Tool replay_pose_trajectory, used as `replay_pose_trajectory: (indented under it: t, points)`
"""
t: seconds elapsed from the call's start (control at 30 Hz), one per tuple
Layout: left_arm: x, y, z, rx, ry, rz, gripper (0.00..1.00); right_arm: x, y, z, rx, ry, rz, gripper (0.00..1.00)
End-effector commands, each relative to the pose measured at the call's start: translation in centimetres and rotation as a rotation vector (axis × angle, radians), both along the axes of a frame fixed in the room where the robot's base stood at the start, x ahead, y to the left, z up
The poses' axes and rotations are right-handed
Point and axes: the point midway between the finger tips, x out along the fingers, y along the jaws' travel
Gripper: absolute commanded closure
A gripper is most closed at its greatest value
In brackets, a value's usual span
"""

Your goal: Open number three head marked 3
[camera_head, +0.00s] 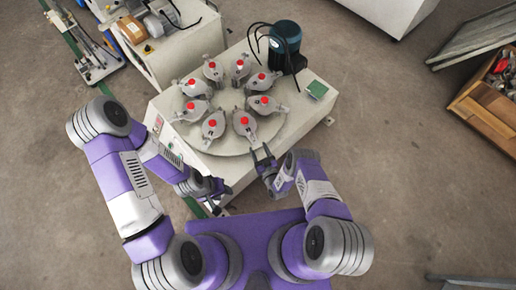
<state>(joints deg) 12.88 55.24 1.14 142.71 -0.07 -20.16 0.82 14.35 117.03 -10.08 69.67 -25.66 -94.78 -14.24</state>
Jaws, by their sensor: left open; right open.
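A cream tile testing machine (309,116) stands in front of me, with a round plate (237,137) on top. Several grey heads with red knobs sit in a ring on the plate. The head nearest my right gripper (244,124) is at the plate's lower edge, and another head (213,126) is to its left. I cannot read any number on the heads, so I cannot tell which is 3. My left gripper (217,193) is open, below the machine's lower left edge. My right gripper (263,156) is open near the plate's lower right edge, apart from the heads.
A dark teal motor (285,46) with cables stands at the machine's back, beside a small green panel (318,89). Another machine (176,43) stands at the upper left. A wooden crate (484,111) is at the right.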

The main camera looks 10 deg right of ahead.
Motion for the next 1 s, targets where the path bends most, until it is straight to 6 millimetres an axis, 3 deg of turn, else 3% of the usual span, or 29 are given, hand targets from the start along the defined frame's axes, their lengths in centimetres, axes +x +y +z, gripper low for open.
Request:
replay_pose_trajectory:
  t: [0.13, 0.4, 0.8, 1.0]
  points:
    - [-0.01, 0.00, -0.53, 0.000, 0.000, 0.000, 0.57, 1.05, 0.35, -0.08, 0.001, -0.001, 0.000, 0.42]
    - [-0.01, 0.00, -0.48, 0.000, 0.000, 0.000, 0.57, 1.22, 0.38, 0.00, 0.001, 0.001, 0.000, 0.42]
    - [-0.01, 0.00, -0.48, 0.000, 0.000, 0.000, 0.57, 1.18, 0.35, -0.02, 0.001, 0.001, -0.001, 1.00]
    - [-0.01, 0.00, -0.46, 0.000, 0.000, 0.000, 0.57, 1.17, 0.34, -0.02, 0.000, 0.002, -0.001, 1.00]
